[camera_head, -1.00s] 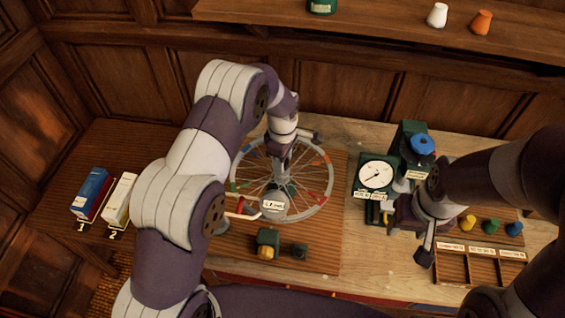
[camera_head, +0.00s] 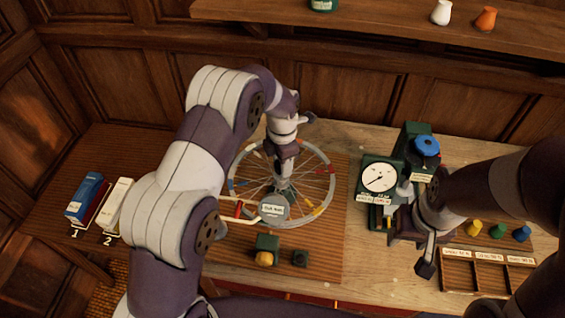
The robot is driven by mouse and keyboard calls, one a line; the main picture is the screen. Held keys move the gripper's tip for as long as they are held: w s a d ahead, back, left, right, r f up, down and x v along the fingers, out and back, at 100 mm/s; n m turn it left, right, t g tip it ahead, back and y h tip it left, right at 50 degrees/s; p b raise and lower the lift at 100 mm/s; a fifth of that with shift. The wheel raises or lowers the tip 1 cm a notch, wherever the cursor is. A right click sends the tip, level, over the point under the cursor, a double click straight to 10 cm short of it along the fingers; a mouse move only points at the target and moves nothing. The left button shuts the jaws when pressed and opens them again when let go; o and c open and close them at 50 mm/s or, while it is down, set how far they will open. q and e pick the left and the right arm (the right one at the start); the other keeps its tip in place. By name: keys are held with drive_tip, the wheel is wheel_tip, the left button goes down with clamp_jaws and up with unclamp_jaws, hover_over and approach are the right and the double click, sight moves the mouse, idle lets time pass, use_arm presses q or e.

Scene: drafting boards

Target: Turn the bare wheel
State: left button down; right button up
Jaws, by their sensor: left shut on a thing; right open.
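The bare wheel (camera_head: 327,192) is a spoked grey rim with coloured marks, seen from above on a ribbed brown mat (camera_head: 330,262). My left gripper (camera_head: 282,178) points down over its middle and is shut on part of the wheel; the jaws hide exactly which part. A round grey labelled disc (camera_head: 273,208) sits at its near edge, with a red-marked rod (camera_head: 238,208) beside it. My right gripper (camera_head: 427,262) is open, apart from the wheel, in front of the green dial gauge (camera_head: 380,179).
Coloured pegs (camera_head: 497,231) and a compartment tray (camera_head: 487,269) are right. Blue (camera_head: 88,194) and white (camera_head: 118,202) binders stand left. A shelf (camera_head: 390,22) runs behind.

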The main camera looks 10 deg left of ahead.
use_arm(q)
drive_tip(key=shift+n, duration=0.8)
drive_tip(key=c, duration=0.6)
unclamp_jaws()
